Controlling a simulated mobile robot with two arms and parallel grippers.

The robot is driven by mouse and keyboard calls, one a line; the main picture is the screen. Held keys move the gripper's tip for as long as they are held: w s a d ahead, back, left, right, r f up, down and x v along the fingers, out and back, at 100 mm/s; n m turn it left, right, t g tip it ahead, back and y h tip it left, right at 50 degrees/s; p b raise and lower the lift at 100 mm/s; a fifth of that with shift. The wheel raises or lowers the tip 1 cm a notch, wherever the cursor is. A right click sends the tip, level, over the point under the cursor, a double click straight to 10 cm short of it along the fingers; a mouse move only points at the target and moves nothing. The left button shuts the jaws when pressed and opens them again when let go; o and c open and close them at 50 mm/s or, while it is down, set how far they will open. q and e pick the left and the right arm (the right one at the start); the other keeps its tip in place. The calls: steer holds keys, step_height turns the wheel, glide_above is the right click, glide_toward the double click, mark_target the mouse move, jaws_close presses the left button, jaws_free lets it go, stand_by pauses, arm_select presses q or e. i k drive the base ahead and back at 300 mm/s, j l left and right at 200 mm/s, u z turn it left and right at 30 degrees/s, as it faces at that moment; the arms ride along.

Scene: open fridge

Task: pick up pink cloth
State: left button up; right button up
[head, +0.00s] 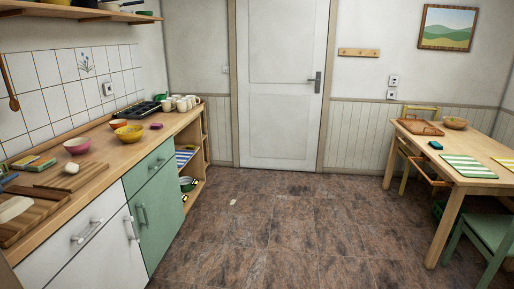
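A small dark pink item (156,126) lies on the wooden counter behind the yellow bowl. It is too small to tell whether it is a cloth. No other thing that looks like a pink cloth shows. Neither of my grippers is in view.
The counter (103,158) along the left holds a pink bowl (77,145), a yellow bowl (129,133), cutting boards and several cups (181,104). A table (470,178) and green chair (490,232) stand at right. A small pale item (233,202) lies on otherwise clear middle floor. The door (281,90) is shut.

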mark_target(155, 125)
steer(key=i, duration=1.05)
steer(key=i+u, duration=0.1)
steer(key=i, duration=0.95)
steer(key=l, duration=0.1)
